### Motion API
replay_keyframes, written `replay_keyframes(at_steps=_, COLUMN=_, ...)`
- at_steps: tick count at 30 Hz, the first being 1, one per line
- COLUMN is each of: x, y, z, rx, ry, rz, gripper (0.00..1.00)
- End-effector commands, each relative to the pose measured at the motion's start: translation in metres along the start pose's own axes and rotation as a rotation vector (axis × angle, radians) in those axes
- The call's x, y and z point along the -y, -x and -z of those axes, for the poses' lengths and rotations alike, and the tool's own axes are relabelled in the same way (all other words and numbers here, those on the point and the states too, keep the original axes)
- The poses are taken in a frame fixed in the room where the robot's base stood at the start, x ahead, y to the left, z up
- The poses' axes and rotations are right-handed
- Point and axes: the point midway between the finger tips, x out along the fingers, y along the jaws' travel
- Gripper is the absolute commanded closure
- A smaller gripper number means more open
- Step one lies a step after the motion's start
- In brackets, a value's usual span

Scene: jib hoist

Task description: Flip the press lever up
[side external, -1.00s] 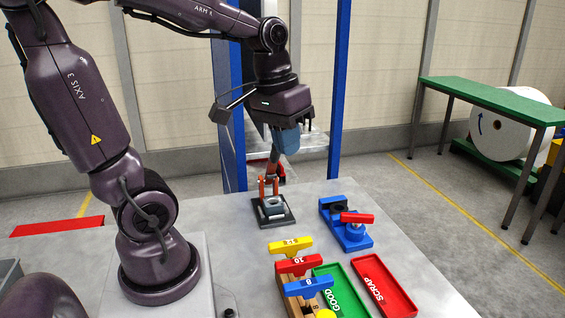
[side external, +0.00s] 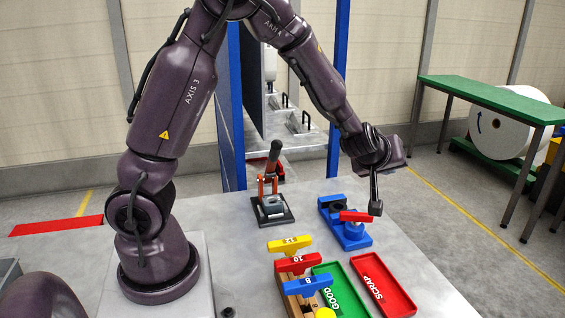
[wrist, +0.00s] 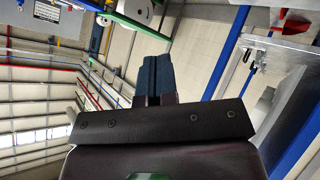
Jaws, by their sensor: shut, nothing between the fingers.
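The press (side external: 272,203) has a dark base plate and orange brackets, and stands near the back of the table. Its lever (side external: 274,156) has a dark handle and points up, tilted slightly to the right. My gripper is well right of the press in the side view, raised above the right side of the table and turned away; its fingers are hidden there. In the wrist view my gripper (wrist: 154,68) shows blue fingers shut together with nothing between them. It is apart from the lever.
A blue fixture with a red handle (side external: 356,216) stands right of the press. Yellow, red and blue T-handled pieces (side external: 290,245) are at the front. Green (side external: 328,268) and red (side external: 366,267) trays lie beside them. Blue posts (side external: 336,90) rise behind the table.

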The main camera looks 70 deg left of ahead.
Motion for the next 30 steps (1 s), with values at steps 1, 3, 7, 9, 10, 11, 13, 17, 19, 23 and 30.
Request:
replay_keyframes(at_steps=1, x=0.018, y=-0.021, z=-0.003, rx=-0.078, ry=0.013, rz=0.080, gripper=1.00)
replay_keyframes(at_steps=3, x=0.044, y=-0.041, z=-0.001, rx=-0.208, ry=0.031, rz=0.186, gripper=1.00)
replay_keyframes(at_steps=7, x=0.096, y=-0.061, z=0.001, rx=-0.473, ry=0.018, rz=0.381, gripper=1.00)
replay_keyframes(at_steps=9, x=0.123, y=-0.062, z=0.002, rx=-0.626, ry=-0.012, rz=0.482, gripper=1.00)
replay_keyframes(at_steps=10, x=0.135, y=-0.061, z=0.001, rx=-0.693, ry=-0.029, rz=0.523, gripper=1.00)
replay_keyframes(at_steps=11, x=0.145, y=-0.059, z=0.001, rx=-0.762, ry=-0.049, rz=0.562, gripper=1.00)
replay_keyframes(at_steps=13, x=0.168, y=-0.050, z=-0.002, rx=-0.922, ry=-0.103, rz=0.649, gripper=1.00)
replay_keyframes(at_steps=17, x=0.196, y=-0.028, z=-0.010, rx=-1.189, ry=-0.211, rz=0.768, gripper=1.00)
replay_keyframes(at_steps=19, x=0.204, y=-0.018, z=-0.015, rx=-1.296, ry=-0.257, rz=0.808, gripper=1.00)
replay_keyframes(at_steps=23, x=0.212, y=-0.005, z=-0.023, rx=-1.416, ry=-0.310, rz=0.849, gripper=1.00)
replay_keyframes(at_steps=30, x=0.218, y=0.002, z=-0.013, rx=-1.460, ry=-0.327, rz=0.866, gripper=1.00)
